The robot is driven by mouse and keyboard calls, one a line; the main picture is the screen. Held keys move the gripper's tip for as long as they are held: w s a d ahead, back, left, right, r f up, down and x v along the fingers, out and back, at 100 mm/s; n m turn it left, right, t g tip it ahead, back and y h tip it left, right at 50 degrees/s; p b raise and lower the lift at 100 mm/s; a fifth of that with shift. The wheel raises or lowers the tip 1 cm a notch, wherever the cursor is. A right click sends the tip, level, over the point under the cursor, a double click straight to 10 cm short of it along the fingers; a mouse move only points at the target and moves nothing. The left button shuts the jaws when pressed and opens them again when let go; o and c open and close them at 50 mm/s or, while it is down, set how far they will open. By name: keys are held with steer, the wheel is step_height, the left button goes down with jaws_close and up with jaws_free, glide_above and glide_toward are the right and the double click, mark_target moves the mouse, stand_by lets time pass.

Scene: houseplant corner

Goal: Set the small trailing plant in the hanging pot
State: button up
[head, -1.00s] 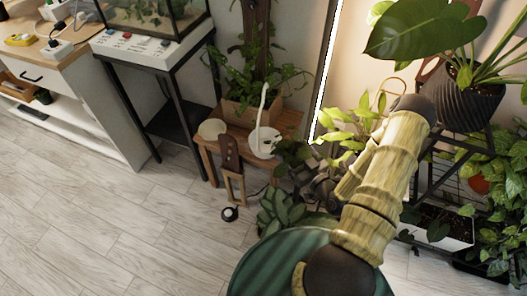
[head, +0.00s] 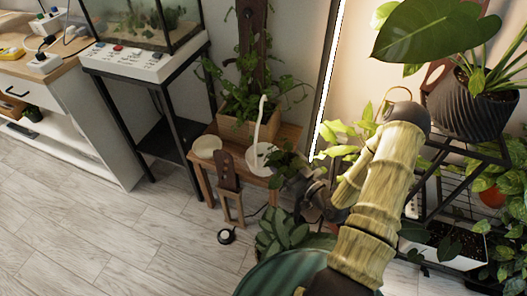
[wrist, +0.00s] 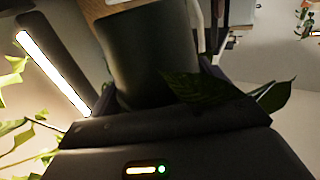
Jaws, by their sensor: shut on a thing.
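My gripper (head: 313,196) is shut on the small trailing plant (head: 286,163), which has dark green leaves. It is held up beside the right end of a low wooden stool. The plant's leaves also show in the wrist view (wrist: 205,90), next to a dark rounded shape that may be its pot. The leaves overlap a white vessel (head: 256,154) with a tall curved stem on the stool. I cannot tell whether this vessel is the hanging pot. No pot is clearly seen hanging, and my arm hides part of the right side.
The wooden stool (head: 205,170) also bears a boxed plant (head: 248,122). A broad-leaved plant (head: 272,232) and a green round top (head: 285,275) lie below my gripper. A black rack of plants stands right. Floor (head: 130,235) at the left is mostly clear.

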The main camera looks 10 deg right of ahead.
steer(key=b+x, duration=0.1)
steer(key=x, duration=1.1)
steer(key=shift+w+b, duration=0.3)
steer(key=shift+w+a+f+b, duration=0.15)
steer(key=shift+f+b, duration=0.1)
steer(key=shift+f, duration=0.35)
steer(key=shift+w+a+f+b, duration=0.15)
steer(key=shift+f+b, duration=0.15)
steer(key=shift+f, duration=0.25)
steer(key=shift+w+a+f+b, duration=0.1)
steer(key=shift+w+f+b, duration=0.15)
steer(key=shift+f, duration=0.35)
steer(key=shift+f+b, duration=0.5)
steer(key=shift+f, duration=0.15)
